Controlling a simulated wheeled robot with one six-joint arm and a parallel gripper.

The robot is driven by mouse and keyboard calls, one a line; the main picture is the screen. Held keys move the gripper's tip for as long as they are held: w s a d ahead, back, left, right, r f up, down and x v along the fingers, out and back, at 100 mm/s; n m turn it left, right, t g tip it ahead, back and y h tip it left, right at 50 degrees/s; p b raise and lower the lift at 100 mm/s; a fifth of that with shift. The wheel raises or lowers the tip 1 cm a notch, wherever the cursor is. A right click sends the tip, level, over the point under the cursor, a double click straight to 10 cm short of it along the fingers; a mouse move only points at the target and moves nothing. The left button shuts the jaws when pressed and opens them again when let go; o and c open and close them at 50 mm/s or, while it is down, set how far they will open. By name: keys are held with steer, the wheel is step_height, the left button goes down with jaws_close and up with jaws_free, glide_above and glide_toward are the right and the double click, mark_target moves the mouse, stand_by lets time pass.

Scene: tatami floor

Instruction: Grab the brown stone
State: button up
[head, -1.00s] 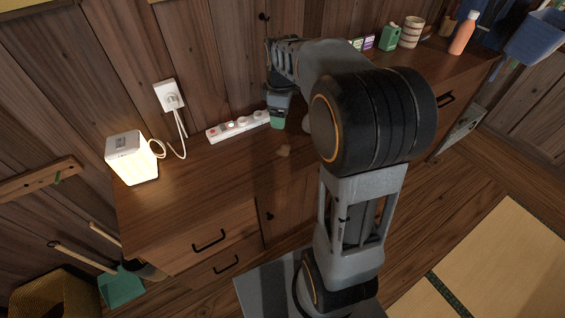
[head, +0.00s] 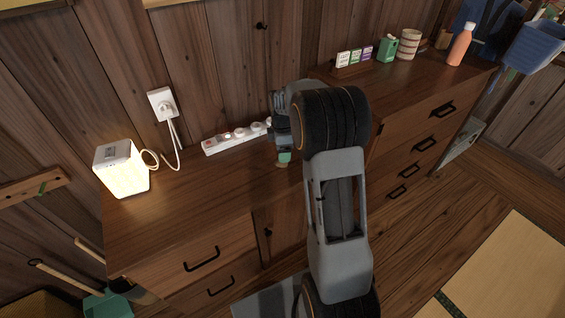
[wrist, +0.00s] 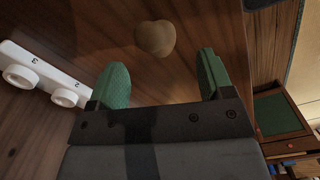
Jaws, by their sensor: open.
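The brown stone (wrist: 155,38) is a small rounded lump on the wooden cabinet top in the wrist view. It lies ahead of my gripper (wrist: 158,82), between the lines of the two green fingertips but beyond them, not touched. The fingers are apart and nothing is between them. In the head view my gripper (head: 284,158) is low over the cabinet top, partly hidden by my arm. A small brown bit of the stone (head: 282,165) seems to show just under the green fingertip.
A white power strip (head: 237,137) lies along the wall, left of my gripper; it also shows in the wrist view (wrist: 40,72). A lit lamp (head: 122,168) stands at the left. Small boxes (head: 355,55), a green can (head: 384,48) and an orange bottle (head: 461,45) stand at the right.

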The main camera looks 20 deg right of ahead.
steer(key=shift+w+f+b, duration=0.1)
steer(key=shift+f+b, duration=0.25)
steer(key=shift+f, duration=2.25)
steer(key=shift+c, duration=0.2)
steer(key=c, duration=1)
steer(key=shift+r, duration=0.1)
